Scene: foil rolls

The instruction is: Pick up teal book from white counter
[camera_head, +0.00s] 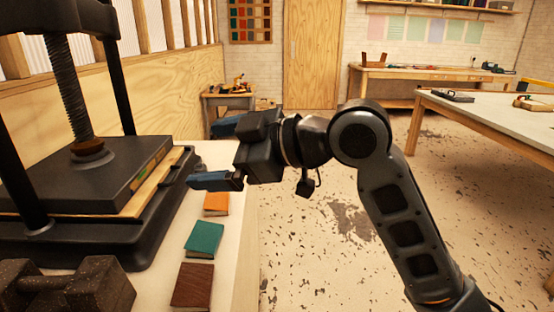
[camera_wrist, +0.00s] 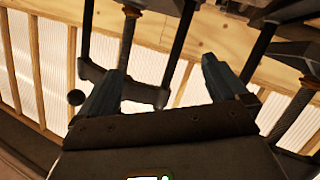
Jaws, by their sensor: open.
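The teal book (camera_head: 204,240) lies flat on the white counter (camera_head: 239,215) in the head view, between an orange book and a brown book. My gripper (camera_head: 206,152) is above the counter, beyond the teal book and higher than it, with its fingers pointing left toward the black press. In the wrist view my gripper (camera_wrist: 158,88) has its two blue fingers spread apart with nothing between them. The teal book is not seen in the wrist view.
A large black screw press (camera_head: 75,180) stands left of the books. The orange book (camera_head: 216,203) lies behind the teal one and the brown book (camera_head: 192,286) in front. Dark dumbbell-shaped weights (camera_head: 80,290) sit at the lower left. The floor right of the counter is clear.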

